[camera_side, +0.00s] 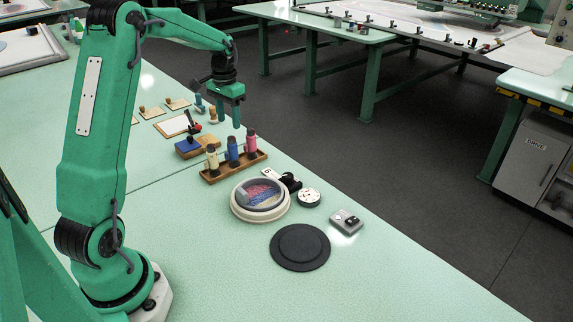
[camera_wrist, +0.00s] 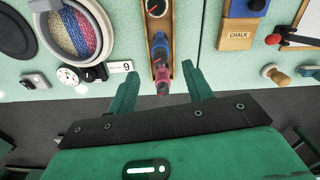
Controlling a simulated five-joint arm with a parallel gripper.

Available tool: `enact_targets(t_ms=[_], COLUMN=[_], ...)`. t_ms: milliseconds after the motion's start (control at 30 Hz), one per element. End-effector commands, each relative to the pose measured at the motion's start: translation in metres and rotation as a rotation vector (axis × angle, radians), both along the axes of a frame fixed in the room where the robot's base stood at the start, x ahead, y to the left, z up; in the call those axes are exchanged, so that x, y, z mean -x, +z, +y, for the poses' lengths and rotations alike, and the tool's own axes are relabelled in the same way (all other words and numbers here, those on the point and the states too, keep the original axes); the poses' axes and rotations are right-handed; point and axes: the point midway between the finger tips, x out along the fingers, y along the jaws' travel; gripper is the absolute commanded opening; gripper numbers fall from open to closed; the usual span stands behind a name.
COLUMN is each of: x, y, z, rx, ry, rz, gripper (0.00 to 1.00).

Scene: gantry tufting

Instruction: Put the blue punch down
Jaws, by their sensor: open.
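The blue punch (camera_side: 232,147) stands upright in a small wooden rack (camera_side: 262,155), between a cream punch (camera_side: 212,158) and a pink punch (camera_side: 251,141). In the wrist view, the blue punch (camera_wrist: 160,46) is in the middle of the rack, with the pink punch (camera_wrist: 162,76) nearer to my gripper. My gripper (camera_side: 229,119) hangs above the rack, fingers pointing down. Its fingers are apart with nothing held between them. In the wrist view, my gripper (camera_wrist: 160,70) has one finger on each side of the row, clear of the punches.
A round hoop (camera_side: 236,205) with coloured threads, a dark disc (camera_side: 300,246), a round dial (camera_side: 308,197) and a grey box (camera_side: 346,222) lie in front. A chalk box (camera_wrist: 240,34) and stamps are behind the rack. The table's front left is clear.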

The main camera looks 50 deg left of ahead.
Motion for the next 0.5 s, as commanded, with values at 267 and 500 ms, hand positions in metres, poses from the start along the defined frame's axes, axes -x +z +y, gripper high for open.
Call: enact_targets(t_ms=[267,500], x=[0.002,0.014], y=[0.014,0.049], z=[-0.016,-0.061], rx=[-0.011,-0.039], ry=[-0.01,-0.03], rz=[-0.02,-0.077], gripper=[0.5,0.5])
